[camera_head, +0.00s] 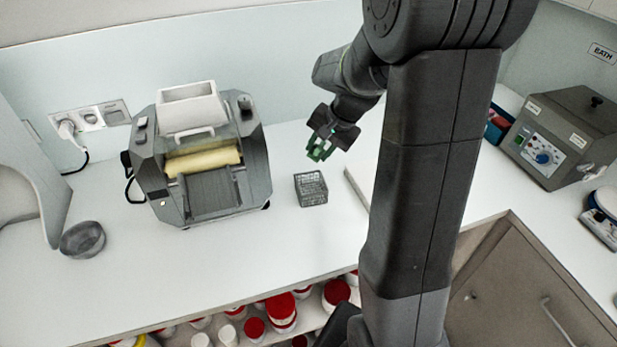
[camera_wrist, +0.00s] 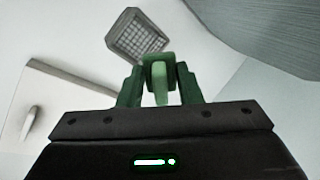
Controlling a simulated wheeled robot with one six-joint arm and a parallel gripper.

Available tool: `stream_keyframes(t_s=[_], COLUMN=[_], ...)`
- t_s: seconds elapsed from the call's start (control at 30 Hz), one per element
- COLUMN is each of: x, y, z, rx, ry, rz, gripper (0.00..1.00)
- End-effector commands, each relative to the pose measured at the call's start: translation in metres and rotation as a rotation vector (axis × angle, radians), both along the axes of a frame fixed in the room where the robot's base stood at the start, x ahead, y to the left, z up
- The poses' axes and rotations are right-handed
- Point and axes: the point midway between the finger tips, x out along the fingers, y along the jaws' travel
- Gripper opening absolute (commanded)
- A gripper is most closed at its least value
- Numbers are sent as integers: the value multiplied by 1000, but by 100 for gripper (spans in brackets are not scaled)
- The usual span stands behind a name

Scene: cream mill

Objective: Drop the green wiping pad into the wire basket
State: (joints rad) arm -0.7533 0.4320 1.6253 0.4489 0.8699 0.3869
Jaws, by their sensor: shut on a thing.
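My gripper (camera_head: 320,147) is above the white counter, a little above and behind the wire basket. In the wrist view my gripper (camera_wrist: 158,72) has its two green fingers shut on the green wiping pad (camera_wrist: 158,84), a small block with a paler green strip. In the head view the pad is small and hard to tell from the fingers. The grey wire basket (camera_head: 311,189) stands on the counter, right of the mill. It also shows in the wrist view (camera_wrist: 139,37), beyond the fingertips, with its mesh in sight. The pad is apart from the basket.
A grey mill (camera_head: 258,165) with a cream roller stands left of the basket. A dark bowl (camera_head: 83,240) is at the far left. A bath unit (camera_head: 545,150) stands at the right. Red-lidded jars (camera_head: 282,312) fill a shelf below. The counter before the basket is clear.

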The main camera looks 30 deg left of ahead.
Motion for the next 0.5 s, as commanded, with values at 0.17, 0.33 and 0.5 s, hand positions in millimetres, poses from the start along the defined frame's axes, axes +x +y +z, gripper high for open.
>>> stream_keyframes(t_s=[0.17, 0.33, 0.5], x=[0, 0, 0], y=[0, 0, 0], z=[-13, -33, -52], rx=[-1, -1, 0], ry=[1, 1, 0], rz=[0, 0, 0], gripper=[14, 14, 14])
